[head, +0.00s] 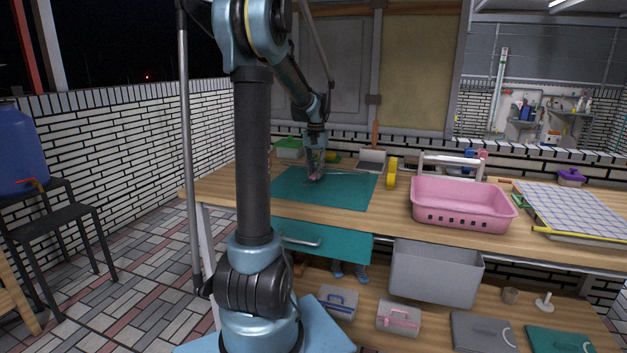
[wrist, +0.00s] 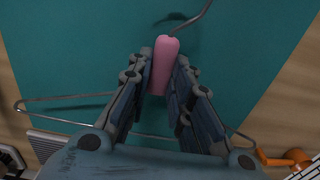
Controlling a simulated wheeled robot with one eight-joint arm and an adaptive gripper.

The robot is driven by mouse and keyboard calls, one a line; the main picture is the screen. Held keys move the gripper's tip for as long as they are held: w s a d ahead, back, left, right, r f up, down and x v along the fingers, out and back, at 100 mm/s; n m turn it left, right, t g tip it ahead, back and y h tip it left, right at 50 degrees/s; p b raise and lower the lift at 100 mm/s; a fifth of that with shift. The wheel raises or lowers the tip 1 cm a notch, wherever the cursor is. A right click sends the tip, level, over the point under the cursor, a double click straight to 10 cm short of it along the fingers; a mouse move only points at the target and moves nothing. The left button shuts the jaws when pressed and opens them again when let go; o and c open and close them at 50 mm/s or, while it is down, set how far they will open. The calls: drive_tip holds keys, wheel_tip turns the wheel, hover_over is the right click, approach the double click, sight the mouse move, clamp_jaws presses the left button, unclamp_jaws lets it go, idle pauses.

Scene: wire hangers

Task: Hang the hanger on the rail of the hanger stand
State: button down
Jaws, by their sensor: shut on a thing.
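My gripper (wrist: 168,68) is shut on the pink sleeve (wrist: 163,62) of the wire hanger, low over the teal mat. The hanger's hook (wrist: 196,22) curves up and right beyond the fingertips in the wrist view. Its wire arms spread to both sides behind the fingers; a left length (wrist: 60,98) is in plain sight. In the head view my gripper (head: 315,176) is over the mat, with thin wire (head: 345,172) to its right. A pale bar on two posts (head: 452,158) behind the pink basket may be the hanger stand; I cannot tell for sure.
The teal mat (head: 350,195) lies on the wooden worktop (head: 395,217). A pink basket (head: 462,218), a yellow roll (head: 392,172) and a checked cloth (head: 585,208) are to the right. A grey pole (head: 187,150) stands at left. Worktop between mat and basket is clear.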

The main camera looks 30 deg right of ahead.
sight(315, 173)
wheel_tip(315, 173, up, 7)
drive_tip(key=shift+f, duration=0.2)
drive_tip(key=shift+r, duration=0.1)
